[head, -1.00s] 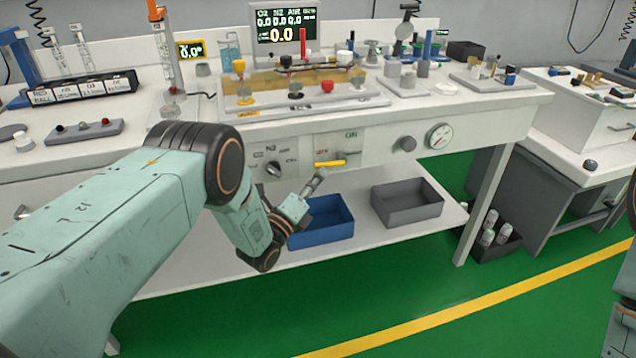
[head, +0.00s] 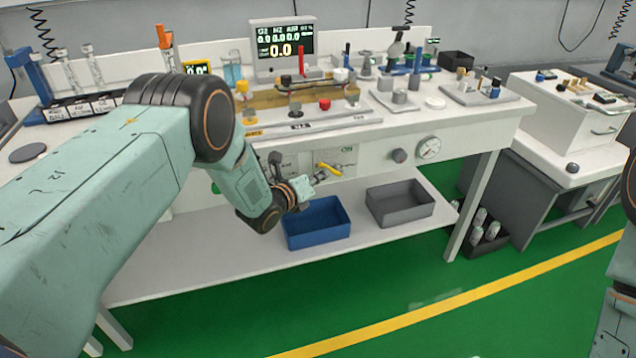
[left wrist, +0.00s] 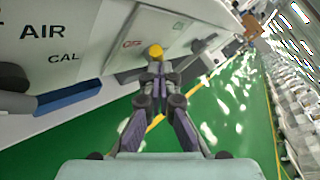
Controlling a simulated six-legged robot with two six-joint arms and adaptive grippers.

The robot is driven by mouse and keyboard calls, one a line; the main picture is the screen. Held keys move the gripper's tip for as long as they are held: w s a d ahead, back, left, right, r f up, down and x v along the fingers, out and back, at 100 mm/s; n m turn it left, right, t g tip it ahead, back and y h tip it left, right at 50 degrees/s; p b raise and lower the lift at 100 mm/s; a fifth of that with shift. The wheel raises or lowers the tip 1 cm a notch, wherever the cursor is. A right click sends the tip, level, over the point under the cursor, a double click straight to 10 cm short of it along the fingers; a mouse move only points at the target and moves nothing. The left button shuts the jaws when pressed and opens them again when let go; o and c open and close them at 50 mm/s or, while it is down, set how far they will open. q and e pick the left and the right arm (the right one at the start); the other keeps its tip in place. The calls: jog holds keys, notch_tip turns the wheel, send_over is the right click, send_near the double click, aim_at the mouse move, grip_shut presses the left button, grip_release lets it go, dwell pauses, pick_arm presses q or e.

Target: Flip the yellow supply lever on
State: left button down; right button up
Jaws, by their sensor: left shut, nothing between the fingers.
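The yellow supply lever (head: 330,169) is on the front panel of the bench, below and left of the green ON label (head: 347,149). It slants down to the right in the head view. My left gripper (head: 311,180) is just left of and below it, shut and empty. In the left wrist view the lever's yellow end (left wrist: 156,51) shows right beyond my closed fingertips (left wrist: 156,70); I cannot tell whether they touch. A red OFF label (left wrist: 131,43) is left of it there.
A blue bin (head: 317,222) and a grey bin (head: 400,202) stand on the shelf below the panel. A grey knob (head: 399,156) and a round gauge (head: 428,148) are right of the lever. Green floor in front is open.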

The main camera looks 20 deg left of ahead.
pick_arm(q)
jog(key=d+r+p, duration=0.1)
jog(key=w+d+r+m+g+y, duration=0.1)
jog(key=r, duration=0.1)
jog(key=shift+w+d+g+p, duration=0.1)
jog(key=shift+w+g+p, duration=0.1)
jog(key=shift+g+p, duration=0.15)
jog(key=shift+r+p, duration=0.55)
jog(key=shift+r, duration=0.2)
jog(key=shift+f, duration=0.1)
jog(key=shift+s, duration=0.1)
